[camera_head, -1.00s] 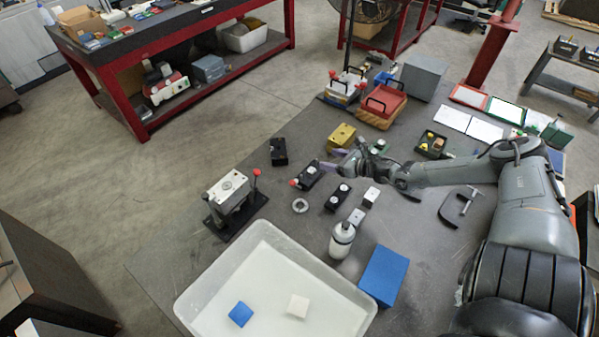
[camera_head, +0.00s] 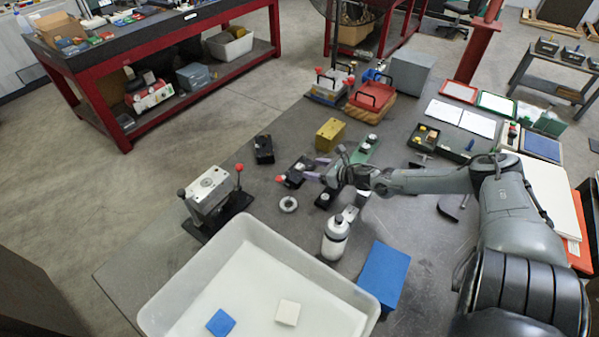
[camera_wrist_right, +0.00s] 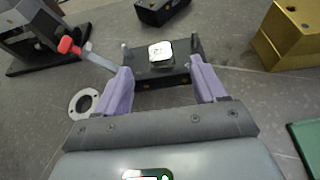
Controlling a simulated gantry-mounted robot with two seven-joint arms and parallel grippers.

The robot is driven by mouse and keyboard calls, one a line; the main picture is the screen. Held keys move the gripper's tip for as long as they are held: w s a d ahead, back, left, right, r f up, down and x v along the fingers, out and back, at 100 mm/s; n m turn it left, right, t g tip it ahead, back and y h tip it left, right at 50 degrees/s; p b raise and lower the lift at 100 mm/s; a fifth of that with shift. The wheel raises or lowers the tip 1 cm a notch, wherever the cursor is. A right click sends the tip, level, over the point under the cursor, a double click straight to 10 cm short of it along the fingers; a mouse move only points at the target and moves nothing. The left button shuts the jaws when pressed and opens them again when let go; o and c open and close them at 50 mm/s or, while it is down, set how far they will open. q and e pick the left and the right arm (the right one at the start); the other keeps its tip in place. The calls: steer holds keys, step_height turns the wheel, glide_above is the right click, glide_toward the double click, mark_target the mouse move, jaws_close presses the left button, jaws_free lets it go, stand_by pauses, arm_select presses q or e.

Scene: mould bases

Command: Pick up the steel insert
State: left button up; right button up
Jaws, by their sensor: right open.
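The steel insert (camera_wrist_right: 161,50) shows in the right wrist view as a small bright square piece on top of a black mould base (camera_wrist_right: 145,72). The same base (camera_head: 294,174) shows in the head view just left of my right gripper. My right gripper (camera_head: 317,168) is open, with purple fingers pointing left. In the right wrist view its fingers (camera_wrist_right: 162,80) are spread to either side of the base's near face, with nothing held between them. Whether they touch the base I cannot tell. My left gripper is not in view.
A red-tipped lever (camera_wrist_right: 78,50) lies left of the base, and a steel ring (camera_head: 288,203) lies in front. A yellow block (camera_head: 330,134) and black block (camera_head: 263,150) stand behind. A white bottle (camera_head: 335,238) and pale tray (camera_head: 250,225) are nearer.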

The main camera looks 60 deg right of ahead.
mark_target(300, 169)
steer(key=shift+b+x, duration=0.3)
steer(key=shift+x, duration=0.8)
